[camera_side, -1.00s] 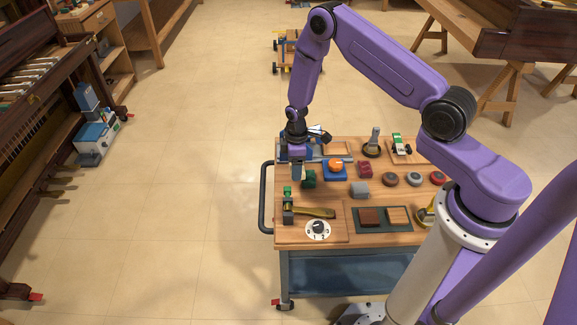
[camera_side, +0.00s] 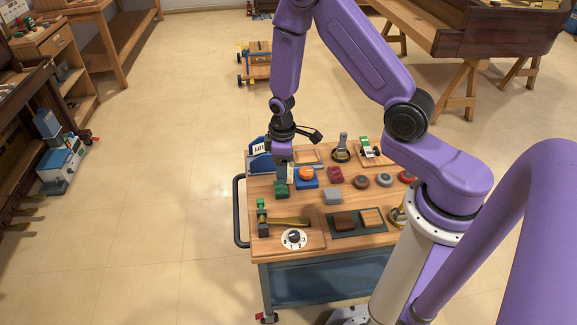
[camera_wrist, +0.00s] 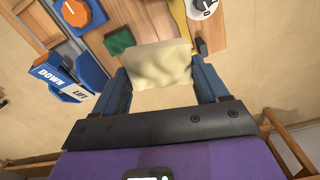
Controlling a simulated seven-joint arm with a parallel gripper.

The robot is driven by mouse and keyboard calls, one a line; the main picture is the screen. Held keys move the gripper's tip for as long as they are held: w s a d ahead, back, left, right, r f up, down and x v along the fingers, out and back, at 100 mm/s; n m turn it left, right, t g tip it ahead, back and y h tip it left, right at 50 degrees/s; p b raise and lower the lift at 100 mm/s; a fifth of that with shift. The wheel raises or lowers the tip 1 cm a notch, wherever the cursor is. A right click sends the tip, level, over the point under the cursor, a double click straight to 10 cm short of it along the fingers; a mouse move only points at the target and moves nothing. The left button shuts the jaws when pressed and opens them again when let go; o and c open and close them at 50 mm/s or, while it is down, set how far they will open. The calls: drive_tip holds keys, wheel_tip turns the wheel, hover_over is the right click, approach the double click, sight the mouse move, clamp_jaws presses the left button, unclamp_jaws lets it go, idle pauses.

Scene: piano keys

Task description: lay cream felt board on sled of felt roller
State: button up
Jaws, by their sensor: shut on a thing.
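My gripper (camera_wrist: 162,90) is shut on a cream felt board (camera_wrist: 158,65), which sits between its two blue fingers in the wrist view. In the side view my gripper (camera_side: 284,178) hangs over the far left part of the wooden cart top, by a small green block (camera_side: 281,189). Whether the board touches anything beneath it is not clear. I cannot identify the felt roller or its sled with certainty in either view.
The cart top (camera_side: 325,203) carries a blue box with an orange knob (camera_side: 306,174), a grey block (camera_side: 332,196), round pucks (camera_side: 361,182), a yellow-handled tool (camera_side: 290,221), a white dial (camera_side: 294,238) and a dark tray (camera_side: 343,232). A DOWN/LIFT sign (camera_wrist: 65,80) stands near my gripper. Open floor lies left.

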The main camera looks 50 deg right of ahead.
drive_tip(key=s+a+r+m, duration=0.1)
drive_tip(key=s+r+m, duration=0.2)
drive_tip(key=r, duration=0.9)
drive_tip(key=m, duration=0.3)
drive_tip(key=shift+m, duration=0.4)
drive_tip(key=m, duration=0.9)
hover_over(305, 155)
wheel_tip(305, 155, down, 21)
drive_tip(key=shift+d+f, duration=0.15)
drive_tip(key=shift+f, duration=3)
drive_tip(key=shift+f, duration=0.6)
